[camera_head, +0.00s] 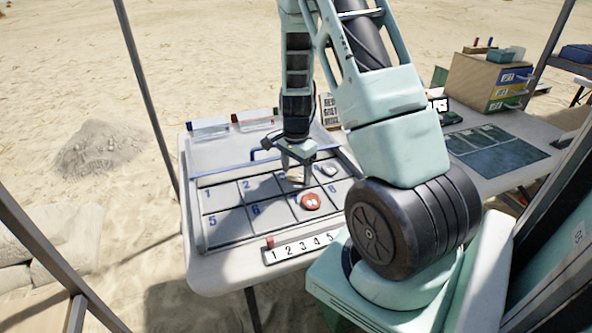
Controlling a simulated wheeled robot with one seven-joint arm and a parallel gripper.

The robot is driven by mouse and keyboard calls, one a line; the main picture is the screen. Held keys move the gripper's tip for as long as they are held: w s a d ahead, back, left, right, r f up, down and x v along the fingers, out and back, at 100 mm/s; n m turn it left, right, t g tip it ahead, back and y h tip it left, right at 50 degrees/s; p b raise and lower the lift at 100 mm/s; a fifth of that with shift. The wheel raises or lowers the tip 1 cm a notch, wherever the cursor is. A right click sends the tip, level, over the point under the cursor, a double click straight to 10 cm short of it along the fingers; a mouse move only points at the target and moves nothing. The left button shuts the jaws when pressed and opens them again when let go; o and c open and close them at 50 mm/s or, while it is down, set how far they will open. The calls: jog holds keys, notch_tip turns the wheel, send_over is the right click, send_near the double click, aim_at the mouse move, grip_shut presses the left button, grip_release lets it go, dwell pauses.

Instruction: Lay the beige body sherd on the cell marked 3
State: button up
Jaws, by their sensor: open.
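A beige piece (295,175), likely the beige body sherd, shows right under my gripper (296,168), in the top row of the grid board (230,224), right of the cell marked 2. This is where cell 3 lies; its number is hidden. My gripper points down from above, its jaws open around or just over the beige piece. The jaws hide part of it, and I cannot tell whether they touch it or whether it rests flat on the cell.
A red round piece (311,202) with pale marks lies in the lower row. A pale green piece (329,169) lies in the upper row, right of my gripper. A numbered strip (294,251) lies at the front edge. Cells 1, 2, 5 and 6 look empty.

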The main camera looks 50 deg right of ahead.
aim_at(296, 177)
notch_tip(296, 177, up, 12)
jog(key=p, duration=0.2)
jog(key=a+r+n+y, duration=0.15)
jog(key=a+n, duration=0.35)
jog(key=a, duration=0.6)
jog(key=a+r+n, duration=0.2)
jog(key=a+n, duration=0.4)
jog(key=a, duration=0.5)
jog(key=s+a+r+n, duration=0.3)
jog(key=s+a+n, duration=1.3)
jog(key=s+a, duration=0.1)
jog(key=shift+a+n+h, duration=0.3)
jog(key=shift+a+h, duration=0.15)
jog(key=shift+a, duration=0.35)
jog(key=shift+s, duration=0.1)
notch_tip(296, 177, up, 6)
jog(key=p, duration=0.5)
jog(key=shift+f, duration=0.2)
